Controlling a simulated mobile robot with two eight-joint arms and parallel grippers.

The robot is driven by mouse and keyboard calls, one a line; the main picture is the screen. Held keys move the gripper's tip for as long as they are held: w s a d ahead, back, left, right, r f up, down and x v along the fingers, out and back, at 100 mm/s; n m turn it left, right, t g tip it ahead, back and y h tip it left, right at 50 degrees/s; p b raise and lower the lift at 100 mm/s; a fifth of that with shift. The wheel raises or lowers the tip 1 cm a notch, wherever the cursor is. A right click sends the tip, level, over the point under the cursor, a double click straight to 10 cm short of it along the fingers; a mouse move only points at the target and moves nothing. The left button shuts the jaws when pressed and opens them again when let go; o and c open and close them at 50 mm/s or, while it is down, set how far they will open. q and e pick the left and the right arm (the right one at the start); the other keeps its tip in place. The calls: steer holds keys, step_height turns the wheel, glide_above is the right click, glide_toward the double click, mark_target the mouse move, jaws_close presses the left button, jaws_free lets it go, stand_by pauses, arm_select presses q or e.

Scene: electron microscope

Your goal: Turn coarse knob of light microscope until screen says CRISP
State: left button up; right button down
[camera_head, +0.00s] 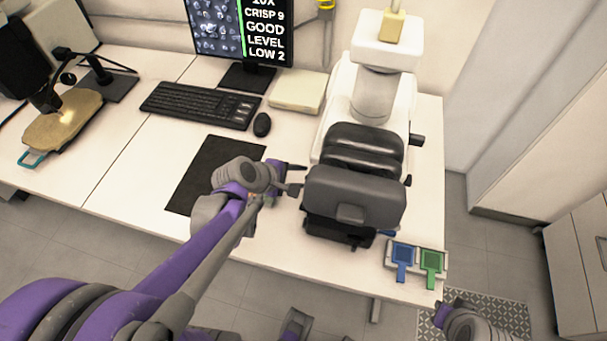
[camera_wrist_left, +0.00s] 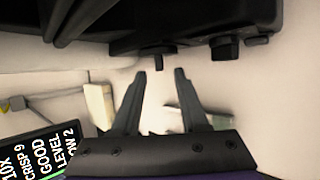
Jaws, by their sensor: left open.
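The light microscope (camera_head: 352,195) stands on the white bench, with a dark lower body and a white upper part. My left gripper (camera_head: 294,179) is at its left side, open and empty. In the left wrist view the two spread fingers (camera_wrist_left: 161,74) point at the microscope's dark underside. A small dark knob (camera_wrist_left: 158,57) is just beyond the fingertips, apart from them. A larger round knob (camera_wrist_left: 224,47) is to its right; I cannot tell which is the coarse one. The screen (camera_head: 240,28) shows "CRISP 9", "GOOD", "LEVEL", "LOW 2". My right wrist (camera_head: 455,318) shows at lower right; its jaws are unclear.
A keyboard (camera_head: 201,104), a mouse (camera_head: 262,124) and a dark mat (camera_head: 205,170) lie left of the microscope. A slide holder (camera_head: 443,263) with a blue and a green slide lies at the bench's front right. Another instrument (camera_head: 60,85) stands far left.

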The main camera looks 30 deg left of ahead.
arm_select(q)
steer(key=p+v, duration=0.1)
steer(key=v, duration=0.6)
steer(key=shift+s+r+p, duration=0.25)
steer(key=shift+p, duration=0.05)
stand_by(1.5)
